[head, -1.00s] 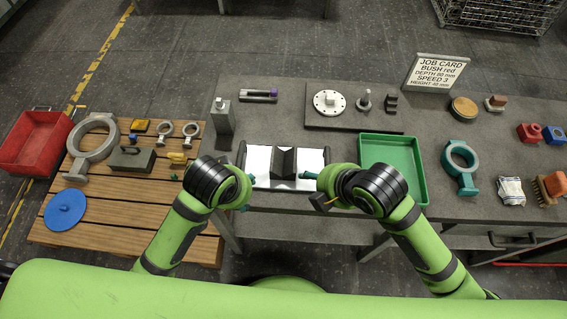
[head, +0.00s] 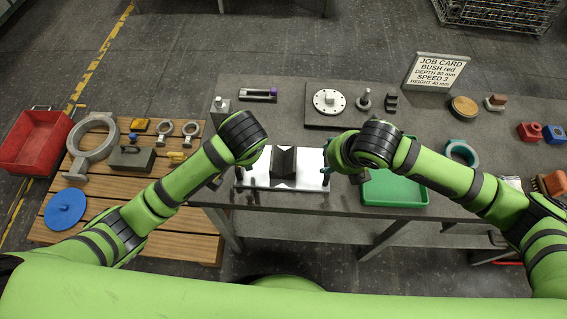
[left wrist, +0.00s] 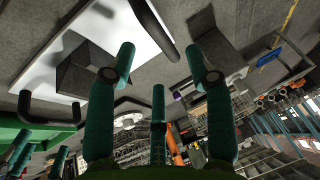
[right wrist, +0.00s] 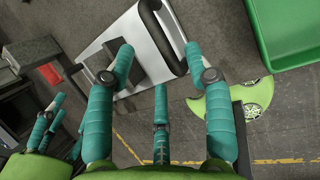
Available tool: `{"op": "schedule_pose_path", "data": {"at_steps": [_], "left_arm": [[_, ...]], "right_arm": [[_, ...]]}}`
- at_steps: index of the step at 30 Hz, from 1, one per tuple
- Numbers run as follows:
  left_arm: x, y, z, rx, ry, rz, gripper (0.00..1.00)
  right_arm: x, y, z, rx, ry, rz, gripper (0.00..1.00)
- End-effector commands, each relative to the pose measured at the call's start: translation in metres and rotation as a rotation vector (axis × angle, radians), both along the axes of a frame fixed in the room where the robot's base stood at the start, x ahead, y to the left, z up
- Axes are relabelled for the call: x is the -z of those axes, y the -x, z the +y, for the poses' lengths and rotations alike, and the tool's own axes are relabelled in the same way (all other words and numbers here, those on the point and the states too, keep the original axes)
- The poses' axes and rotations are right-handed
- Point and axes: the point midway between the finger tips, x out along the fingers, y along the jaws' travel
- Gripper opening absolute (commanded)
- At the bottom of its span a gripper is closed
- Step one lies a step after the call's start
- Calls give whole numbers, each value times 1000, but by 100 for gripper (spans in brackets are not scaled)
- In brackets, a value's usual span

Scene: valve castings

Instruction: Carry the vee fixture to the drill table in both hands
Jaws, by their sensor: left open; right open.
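The vee fixture is a white plate (head: 311,161) with a dark vee block (head: 284,162) in its middle and a dark handle at each end. It lies on the grey bench. In the left wrist view, my left gripper (left wrist: 160,58) is open, with a black handle (left wrist: 156,28) just beyond its fingertips. In the right wrist view, my right gripper (right wrist: 160,54) is open, and the other handle (right wrist: 168,42) is close ahead, around the gap between its fingers. Whether the fingers touch the handles, I cannot tell. My left fingers are largely hidden in the head view. I cannot pick out the drill table.
A green tray (head: 396,192) stands right of the fixture, under my right arm. A grey plate with a white flanged part (head: 327,101) lies behind, near a job card (head: 435,72). A wooden slatted table (head: 135,235) with castings and a red bin (head: 35,140) are at left.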

Motion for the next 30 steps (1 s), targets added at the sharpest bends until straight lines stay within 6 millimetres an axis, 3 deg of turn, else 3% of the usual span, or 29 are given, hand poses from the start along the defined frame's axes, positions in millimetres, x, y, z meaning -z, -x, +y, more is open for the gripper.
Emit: {"op": "schedule_pose_path", "data": {"at_steps": [12,24,25,28,30], "left_arm": [[51,-20,11,0,-2,3,53],[58,-24,12,0,0,1,53],[58,-24,12,0,0,1,45],[58,-24,12,0,0,1,5],[58,-24,12,0,0,1,0]], "right_arm": [[51,-21,11,2,-1,1,53],[58,-24,12,0,-1,0,53],[58,-24,12,0,-1,0,45],[57,-24,12,1,-1,0,5],[57,-24,12,1,-1,0,0]]}}
